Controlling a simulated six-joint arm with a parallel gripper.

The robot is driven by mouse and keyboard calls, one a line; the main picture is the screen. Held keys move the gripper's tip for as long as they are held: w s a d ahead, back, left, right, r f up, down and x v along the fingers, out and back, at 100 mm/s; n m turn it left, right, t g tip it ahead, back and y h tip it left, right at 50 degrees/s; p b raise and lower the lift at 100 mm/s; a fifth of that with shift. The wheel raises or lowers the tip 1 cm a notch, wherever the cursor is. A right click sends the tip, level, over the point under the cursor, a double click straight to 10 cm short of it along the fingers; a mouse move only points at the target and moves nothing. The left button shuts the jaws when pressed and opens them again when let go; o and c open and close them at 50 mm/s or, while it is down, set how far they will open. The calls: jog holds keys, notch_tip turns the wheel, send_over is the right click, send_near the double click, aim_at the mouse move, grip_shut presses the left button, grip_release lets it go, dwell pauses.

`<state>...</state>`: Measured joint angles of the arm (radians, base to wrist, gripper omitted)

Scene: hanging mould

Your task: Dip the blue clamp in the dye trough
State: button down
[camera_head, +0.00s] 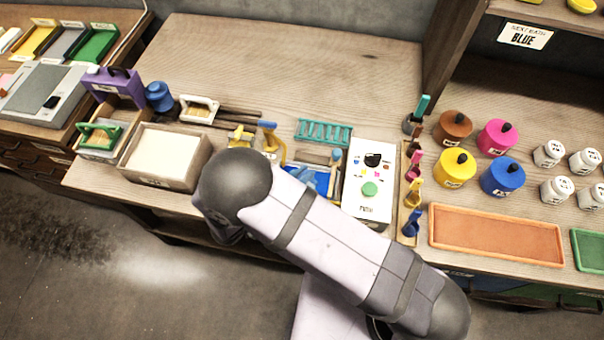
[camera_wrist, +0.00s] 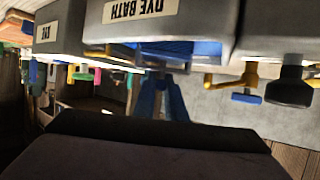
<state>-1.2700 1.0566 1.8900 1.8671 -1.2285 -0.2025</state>
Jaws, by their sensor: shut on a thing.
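The dye trough (camera_head: 322,182), with blue inside, sits mid-bench, partly covered by my arm. In the wrist view, which is upside down, its "DYE BATH" front (camera_wrist: 205,20) is close to my gripper. A blue A-shaped piece, the blue clamp (camera_wrist: 160,100), stands out just beyond the dark body of my gripper (camera_wrist: 160,125), in line with the trough. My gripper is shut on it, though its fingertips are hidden. In the head view the gripper and held clamp are hidden behind my arm. I cannot tell whether the clamp touches the dye.
A white panel (camera_head: 368,215) with a green button stands right of the trough. Beside it a rack (camera_head: 402,200) carries pink, yellow and blue clips. A teal rack (camera_head: 324,132) lies behind the trough. A pale-filled box (camera_head: 192,185) stands left. The bench behind is clear.

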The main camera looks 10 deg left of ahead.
jog(key=shift+r+p, duration=1.85)
jog(key=shift+r, duration=0.45)
jog(key=shift+a, duration=0.1)
